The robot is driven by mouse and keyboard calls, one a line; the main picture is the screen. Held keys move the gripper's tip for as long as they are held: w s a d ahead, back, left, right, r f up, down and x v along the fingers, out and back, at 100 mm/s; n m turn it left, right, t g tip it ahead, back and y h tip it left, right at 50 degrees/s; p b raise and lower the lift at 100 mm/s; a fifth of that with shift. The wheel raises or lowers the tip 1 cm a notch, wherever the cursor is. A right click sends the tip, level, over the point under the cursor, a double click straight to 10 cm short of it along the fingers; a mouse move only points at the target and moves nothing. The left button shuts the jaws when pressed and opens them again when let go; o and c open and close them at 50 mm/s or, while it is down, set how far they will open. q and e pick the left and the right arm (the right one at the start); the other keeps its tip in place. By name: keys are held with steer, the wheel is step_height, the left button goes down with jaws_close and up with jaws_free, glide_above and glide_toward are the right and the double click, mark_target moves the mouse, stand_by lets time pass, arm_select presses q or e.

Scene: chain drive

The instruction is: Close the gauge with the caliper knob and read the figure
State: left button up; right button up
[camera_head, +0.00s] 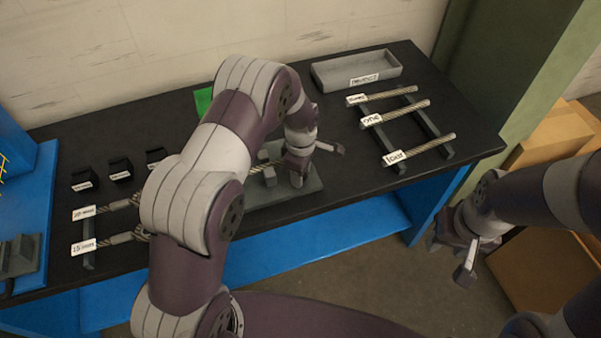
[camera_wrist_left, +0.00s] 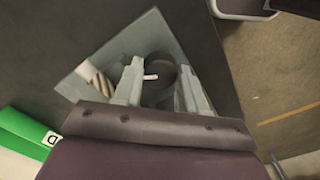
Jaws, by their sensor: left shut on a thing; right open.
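The gauge's grey base plate (camera_head: 262,197) lies on the black bench, partly hidden behind my left arm. Its grey block (camera_head: 270,176) shows beside my gripper. A twisted, rope-like chain piece (camera_wrist_left: 96,78) lies across the plate in the left wrist view. My left gripper (camera_head: 298,170) points down over the right part of the gauge. In the left wrist view its fingers (camera_wrist_left: 163,88) are on either side of a dark round knob (camera_wrist_left: 160,68) with a pale mark, shut on it. No figure is readable. My right gripper (camera_head: 464,256) is open and empty, off the bench's front edge.
A labelled rack (camera_head: 430,128) with three chain pieces stands right of the gauge. A grey tray (camera_head: 356,70) is behind it. Two labelled chain pieces (camera_head: 120,204) and small black blocks (camera_head: 121,170) are left. A green item (camera_head: 203,101) is behind my left arm.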

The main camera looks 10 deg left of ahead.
arm_select(q)
steer(key=n, duration=0.5)
steer(key=shift+w+r+b, duration=0.15)
steer(key=shift+b, duration=0.25)
steer(key=shift+n, duration=0.4)
steer(key=o, duration=1)
steer(key=shift+o, duration=0.3)
steer(key=shift+d+r, duration=0.1)
steer(key=shift+d, duration=0.05)
